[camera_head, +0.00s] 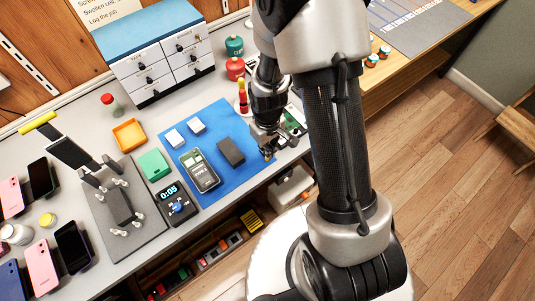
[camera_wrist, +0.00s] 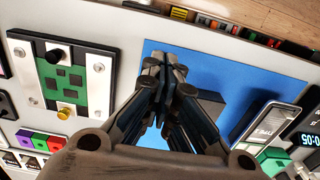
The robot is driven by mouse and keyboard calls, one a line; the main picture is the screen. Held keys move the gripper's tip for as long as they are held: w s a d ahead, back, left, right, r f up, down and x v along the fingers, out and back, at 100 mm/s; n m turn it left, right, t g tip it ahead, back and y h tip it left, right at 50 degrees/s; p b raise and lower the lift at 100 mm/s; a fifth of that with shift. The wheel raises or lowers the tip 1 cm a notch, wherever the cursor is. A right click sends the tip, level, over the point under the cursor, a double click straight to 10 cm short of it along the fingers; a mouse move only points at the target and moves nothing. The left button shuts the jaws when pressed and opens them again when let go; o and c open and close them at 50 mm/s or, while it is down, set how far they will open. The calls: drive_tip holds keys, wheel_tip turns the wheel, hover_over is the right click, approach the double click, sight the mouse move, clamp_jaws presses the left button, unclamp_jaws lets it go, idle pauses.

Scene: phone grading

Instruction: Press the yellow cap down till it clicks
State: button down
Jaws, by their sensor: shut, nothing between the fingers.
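A small yellow round cap (camera_wrist: 66,110) sits on a white-edged fixture (camera_wrist: 103,95) with a green board, left of my gripper in the wrist view. A black knob (camera_wrist: 57,56) stands at the board's other end. In the head view the green board (camera_head: 293,121) is partly hidden behind my arm, and I cannot make out the cap there. My gripper (camera_head: 267,155) is shut and empty over the right edge of the blue mat (camera_head: 220,117). In the wrist view its closed fingertips (camera_wrist: 168,62) are apart from the cap.
A dark block (camera_head: 230,152) and a phone-like tester (camera_head: 199,171) lie on the mat. A timer (camera_head: 175,203) stands left of it. Drawers (camera_head: 160,62) stand behind.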

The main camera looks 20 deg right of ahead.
drive_tip(key=shift+r+p, duration=1.65)
drive_tip(key=shift+r, duration=0.7)
drive_tip(key=shift+r, duration=0.1)
wheel_tip(320, 180, up, 18)
drive_tip(key=s+m+t, duration=0.2)
drive_tip(key=s, duration=0.1)
drive_tip(key=s+r+m+t, duration=0.1)
drive_tip(key=s+r+t, duration=0.1)
drive_tip(key=s+r, duration=1)
drive_tip(key=shift+m+t, duration=0.3)
